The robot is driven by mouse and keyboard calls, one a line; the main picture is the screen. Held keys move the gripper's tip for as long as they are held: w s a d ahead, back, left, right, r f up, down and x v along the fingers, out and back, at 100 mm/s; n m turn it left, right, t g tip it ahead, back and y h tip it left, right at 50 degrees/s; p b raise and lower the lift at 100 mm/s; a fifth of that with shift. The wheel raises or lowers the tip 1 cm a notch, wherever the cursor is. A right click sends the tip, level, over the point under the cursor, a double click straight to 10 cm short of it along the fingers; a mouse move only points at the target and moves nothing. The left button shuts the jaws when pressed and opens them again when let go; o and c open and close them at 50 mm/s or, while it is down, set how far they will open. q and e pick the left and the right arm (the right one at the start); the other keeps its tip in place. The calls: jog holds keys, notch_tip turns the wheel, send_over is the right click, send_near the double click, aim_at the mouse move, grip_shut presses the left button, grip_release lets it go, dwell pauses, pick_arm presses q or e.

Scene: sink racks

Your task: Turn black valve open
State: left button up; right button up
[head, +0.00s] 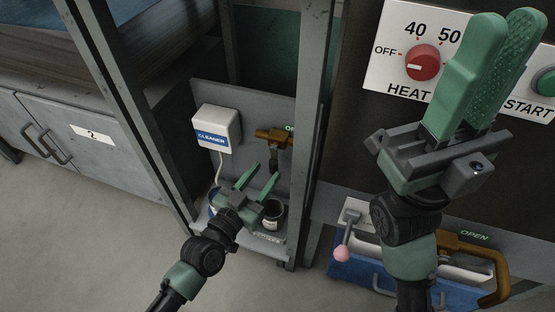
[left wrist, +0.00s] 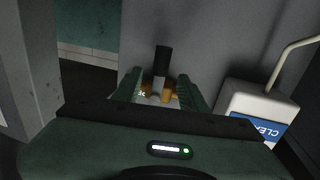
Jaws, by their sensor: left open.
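The black valve is on the grey back panel of the lower bay. Its brass body (head: 274,136) sits under a partly hidden green label, and its dark handle (head: 274,158) hangs down. In the left wrist view, which is upside down, the black handle (left wrist: 162,60) points up from the brass body, between the fingertips. My left gripper (head: 260,178) is open and empty, just below and in front of the handle. I cannot tell whether it touches.
A white cleaner box (head: 217,127) hangs left of the valve; it also shows in the left wrist view (left wrist: 245,105). A metal post (head: 313,120) borders the bay. A brass handle (head: 497,275) and pink-knobbed lever (head: 342,253) are lower right.

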aim_at(271, 166)
pick_arm(q)
jog(key=b+x, duration=0.1)
jog(key=x, duration=0.4)
jog(key=shift+w+d+b, duration=0.1)
jog(key=shift+b, duration=0.2)
grip_shut()
dwell(1.1)
